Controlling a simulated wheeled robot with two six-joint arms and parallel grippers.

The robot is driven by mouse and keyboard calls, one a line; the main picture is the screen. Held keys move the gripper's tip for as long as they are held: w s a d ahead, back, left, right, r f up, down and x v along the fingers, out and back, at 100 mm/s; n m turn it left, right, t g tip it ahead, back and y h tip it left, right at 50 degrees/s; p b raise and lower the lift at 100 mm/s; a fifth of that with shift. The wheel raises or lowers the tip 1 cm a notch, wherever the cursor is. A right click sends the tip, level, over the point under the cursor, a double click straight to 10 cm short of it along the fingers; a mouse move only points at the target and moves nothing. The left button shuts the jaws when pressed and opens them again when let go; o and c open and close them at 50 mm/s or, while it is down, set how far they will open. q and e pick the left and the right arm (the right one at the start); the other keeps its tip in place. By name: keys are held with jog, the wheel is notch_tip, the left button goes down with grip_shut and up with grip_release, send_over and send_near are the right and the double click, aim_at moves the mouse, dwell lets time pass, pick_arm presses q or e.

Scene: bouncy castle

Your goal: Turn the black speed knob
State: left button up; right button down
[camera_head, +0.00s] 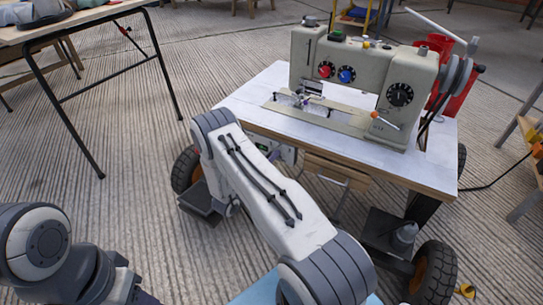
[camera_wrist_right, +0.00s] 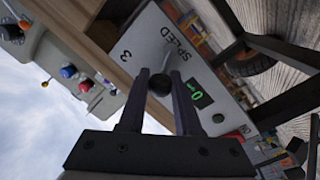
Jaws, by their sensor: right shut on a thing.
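The black speed knob (camera_wrist_right: 159,84) sits on a grey control panel (camera_wrist_right: 205,62) marked "SPEED" and "3", with a small green display (camera_wrist_right: 199,94) beside it. In the right wrist view my right gripper (camera_wrist_right: 161,76) has one finger on each side of the knob and is shut on it. In the head view my right forearm hides the knob and most of the right gripper; part of the panel (camera_head: 287,154) shows under the table's front edge. My left arm shows at the lower left, but its gripper is out of view.
A sewing machine (camera_head: 352,75) with red, blue and black dials stands on the white-topped table (camera_head: 243,103), above the panel. A wooden drawer (camera_head: 335,170) hangs under the table, right of my forearm. Another table (camera_head: 75,25) stands at the upper left, with open ribbed floor between.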

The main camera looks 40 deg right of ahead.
jog(key=shift+f, duration=0.1)
dwell(0.4)
jog(key=c, duration=0.6)
grip_release()
jog(key=shift+a, duration=0.1)
jog(key=shift+a, duration=0.25)
jog(key=p+v, duration=0.3)
jog(key=v, duration=0.7)
jog(key=shift+s+d+p, duration=0.1)
jog(key=shift+p, duration=0.25)
